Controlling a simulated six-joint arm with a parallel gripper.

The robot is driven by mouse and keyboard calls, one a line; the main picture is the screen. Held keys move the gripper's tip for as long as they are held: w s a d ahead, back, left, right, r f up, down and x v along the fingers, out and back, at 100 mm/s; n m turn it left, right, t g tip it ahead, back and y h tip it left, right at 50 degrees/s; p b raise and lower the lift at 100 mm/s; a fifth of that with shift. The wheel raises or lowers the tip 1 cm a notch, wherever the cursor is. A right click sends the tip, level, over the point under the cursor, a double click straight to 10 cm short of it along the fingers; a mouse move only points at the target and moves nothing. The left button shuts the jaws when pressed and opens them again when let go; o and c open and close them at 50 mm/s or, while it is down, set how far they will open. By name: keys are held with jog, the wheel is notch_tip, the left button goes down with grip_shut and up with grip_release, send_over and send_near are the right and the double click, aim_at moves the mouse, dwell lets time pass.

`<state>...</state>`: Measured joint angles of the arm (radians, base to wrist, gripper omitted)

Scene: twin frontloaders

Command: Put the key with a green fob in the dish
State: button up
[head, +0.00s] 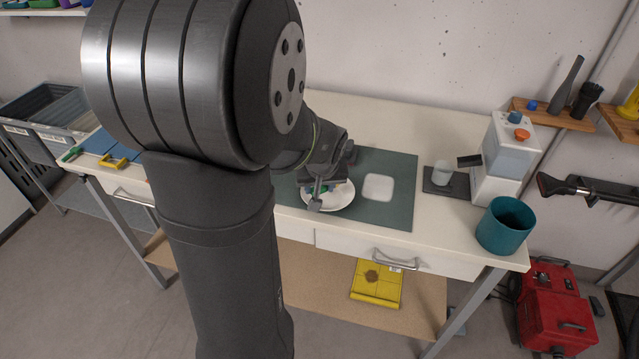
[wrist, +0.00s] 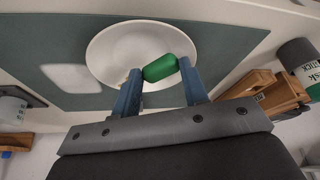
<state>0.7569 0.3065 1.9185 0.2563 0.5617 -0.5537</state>
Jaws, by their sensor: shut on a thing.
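My gripper (wrist: 160,72) is shut on the green fob (wrist: 160,67), which lies crosswise between its two blue fingers in the wrist view. A small yellowish bit shows beside the left finger; the rest of the key is hidden. The dish (wrist: 106,48) is white and round and lies behind the fob in the wrist view, so the fob is over its near part. I cannot tell the height between them. In the head view my gripper (head: 318,192) is over the dish (head: 344,198) and hides part of it.
The dish is on a dark green mat (head: 398,200) beside a white square (head: 378,187). A dispenser (head: 505,160) with a cup (head: 442,173) and a teal bin (head: 505,226) stand to the right. A yellow-handled thing (head: 113,162) lies at the table's left end.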

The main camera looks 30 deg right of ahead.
jog(key=o, duration=1)
jog(key=shift+o, duration=0.2)
jog(key=shift+r, duration=0.15)
notch_tip(320, 180, up, 7)
jog(key=shift+f, duration=0.1)
jog(key=o, duration=0.7)
jog(key=w+d+r+m, duration=0.1)
jog(key=w+d+r, duration=0.1)
jog(key=d+r, duration=0.1)
jog(key=w+d+r+m+h, duration=0.1)
jog(key=w+d+r+m, duration=0.1)
jog(key=d+r, duration=0.1)
jog(key=w+d+r+m, duration=0.1)
jog(key=d+r, duration=0.3)
jog(key=r, duration=0.1)
jog(key=shift+w+r+g, duration=0.25)
jog(key=shift+w+g, duration=0.15)
jog(key=shift+o, duration=0.2)
jog(key=x, duration=0.9)
jog(key=shift+w+d+f, duration=0.15)
jog(key=shift+d+f, duration=0.1)
jog(key=shift+d, duration=0.05)
